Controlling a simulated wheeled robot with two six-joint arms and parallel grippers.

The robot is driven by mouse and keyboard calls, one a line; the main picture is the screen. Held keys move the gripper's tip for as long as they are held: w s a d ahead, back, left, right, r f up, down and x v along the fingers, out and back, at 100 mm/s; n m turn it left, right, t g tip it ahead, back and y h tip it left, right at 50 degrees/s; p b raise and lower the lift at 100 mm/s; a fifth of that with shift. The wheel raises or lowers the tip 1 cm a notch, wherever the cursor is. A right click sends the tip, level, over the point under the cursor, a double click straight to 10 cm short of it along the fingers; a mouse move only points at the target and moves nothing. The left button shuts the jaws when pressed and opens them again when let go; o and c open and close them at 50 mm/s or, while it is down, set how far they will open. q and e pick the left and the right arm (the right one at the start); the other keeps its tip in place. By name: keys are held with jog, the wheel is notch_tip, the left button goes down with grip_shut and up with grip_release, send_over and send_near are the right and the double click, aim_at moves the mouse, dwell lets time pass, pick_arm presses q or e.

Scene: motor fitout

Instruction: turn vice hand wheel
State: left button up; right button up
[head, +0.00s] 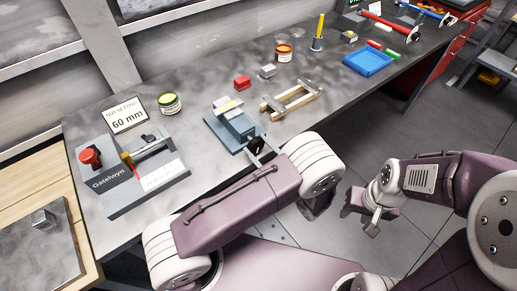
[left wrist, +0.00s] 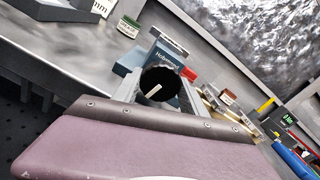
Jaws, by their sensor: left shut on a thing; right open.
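The vice (head: 236,130) is a blue-grey block with a pale top, standing near the front edge of the bench. It also shows in the left wrist view (left wrist: 163,58). Its hand wheel is the black round part (left wrist: 162,78) facing the left wrist camera, with a pale bar across it. My left gripper (head: 259,151) is at the vice's front; in the left wrist view its grey fingers (left wrist: 158,92) lie on both sides of the wheel, shut on it. My arm hides most of this in the head view. My right gripper (head: 361,216) is open and empty over the floor.
Left of the vice stands a grey fixture (head: 150,188) with a red knob, beside a "60 mm" sign (head: 124,116) and a green tin (head: 169,103). A blue tray (head: 368,62) is farther along the bench.

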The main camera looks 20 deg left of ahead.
pick_arm(q)
jog(key=shift+f+n+b, duration=0.1)
jog(key=shift+n+b, duration=0.2)
jog(key=shift+n, duration=0.5)
jog(key=o, duration=1.1)
jog(key=shift+o, duration=1.4)
jog(key=shift+w+a, duration=0.1)
jog(key=shift+w, duration=0.1)
